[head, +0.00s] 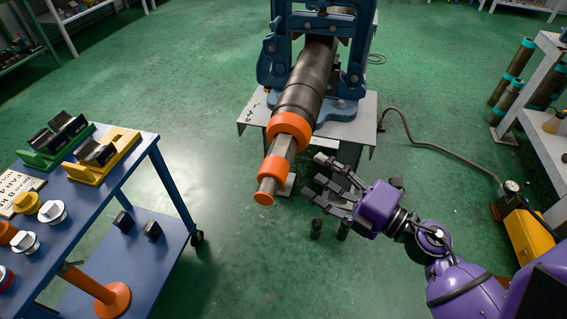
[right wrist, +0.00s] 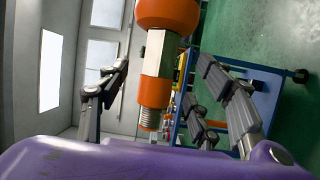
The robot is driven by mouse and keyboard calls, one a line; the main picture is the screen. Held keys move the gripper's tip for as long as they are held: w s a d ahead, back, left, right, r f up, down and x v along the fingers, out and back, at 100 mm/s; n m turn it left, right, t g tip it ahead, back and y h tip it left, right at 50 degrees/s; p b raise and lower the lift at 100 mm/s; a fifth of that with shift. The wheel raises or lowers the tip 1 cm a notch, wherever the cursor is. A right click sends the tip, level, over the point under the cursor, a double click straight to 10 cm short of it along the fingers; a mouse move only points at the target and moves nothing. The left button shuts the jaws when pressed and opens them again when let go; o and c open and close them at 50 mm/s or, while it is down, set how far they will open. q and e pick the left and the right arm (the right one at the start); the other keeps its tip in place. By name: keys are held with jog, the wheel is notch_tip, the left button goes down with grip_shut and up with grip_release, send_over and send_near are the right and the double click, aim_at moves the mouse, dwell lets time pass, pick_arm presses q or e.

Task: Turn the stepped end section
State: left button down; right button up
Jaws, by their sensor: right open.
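The stepped end section (head: 281,151) sticks out toward me from the dark pipe (head: 306,82), which is clamped in the blue vise (head: 274,66). It has a wide orange collar (head: 290,125), a bare grey metal flat part and a smaller orange end. In the right wrist view the end section (right wrist: 157,55) hangs between the spread fingers, with a threaded tip at its lower end. My right gripper (head: 334,180) is open and empty, just right of the end section and apart from it in the head view. It also shows in the right wrist view (right wrist: 165,95). My left gripper is not in view.
A blue cart (head: 150,150) at the left holds jaw blocks in green and yellow holders, and several caps. A yellow pump (head: 526,232) with a hose stands at the right, beside a shelf. Green floor is clear between cart and vise.

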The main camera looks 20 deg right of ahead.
aim_at(292, 158)
jog(key=shift+n, duration=0.4)
jog(key=p+x, duration=0.1)
jog(key=x, duration=0.7)
jog(key=shift+s+a, duration=0.1)
jog(key=shift+s, duration=0.05)
jog(key=shift+w+a, duration=0.2)
jog(key=shift+w, duration=0.05)
